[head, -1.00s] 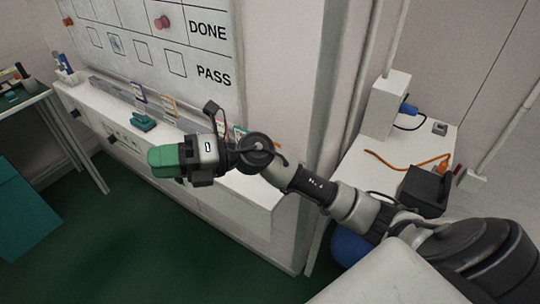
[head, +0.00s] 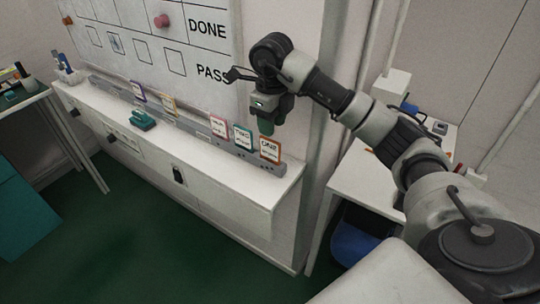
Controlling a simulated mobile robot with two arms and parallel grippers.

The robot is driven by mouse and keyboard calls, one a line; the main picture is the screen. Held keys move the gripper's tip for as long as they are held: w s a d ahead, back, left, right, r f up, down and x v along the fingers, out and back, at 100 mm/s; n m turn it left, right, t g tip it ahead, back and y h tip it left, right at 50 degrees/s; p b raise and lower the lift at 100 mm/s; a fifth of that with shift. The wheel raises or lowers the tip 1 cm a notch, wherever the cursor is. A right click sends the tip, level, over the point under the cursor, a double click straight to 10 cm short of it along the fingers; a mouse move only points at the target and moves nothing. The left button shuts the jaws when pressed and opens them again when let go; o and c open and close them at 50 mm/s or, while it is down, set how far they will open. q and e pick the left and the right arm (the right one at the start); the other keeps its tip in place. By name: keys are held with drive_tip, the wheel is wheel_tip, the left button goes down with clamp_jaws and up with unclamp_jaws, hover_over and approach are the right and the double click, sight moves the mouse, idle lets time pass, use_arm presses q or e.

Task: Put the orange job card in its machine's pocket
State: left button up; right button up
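The orange job card (head: 270,150) stands upright at the right end of a grey rail on the white ledge, its small print too blurred to read surely. My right gripper (head: 266,127) points down with its green fingertips just above and slightly left of this card's top edge. No card shows in its fingers. The fingers overlap from this side, so I cannot tell whether they are open or shut. My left gripper is out of view. I cannot make out which pocket belongs to the card's machine.
A teal card (head: 242,137) and a pink card (head: 218,127) stand left of the orange one. A yellow card (head: 168,104) and a purple card (head: 138,91) stand farther left. A green object (head: 143,120) lies on the ledge (head: 195,146). The whiteboard (head: 175,60) rises close behind.

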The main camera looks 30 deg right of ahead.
sight(270, 147)
wheel_tip(270, 147, down, 8)
drive_tip(key=shift+w+a+r, duration=0.1)
drive_tip(key=shift+a, duration=0.05)
idle(0.3)
clamp_jaws()
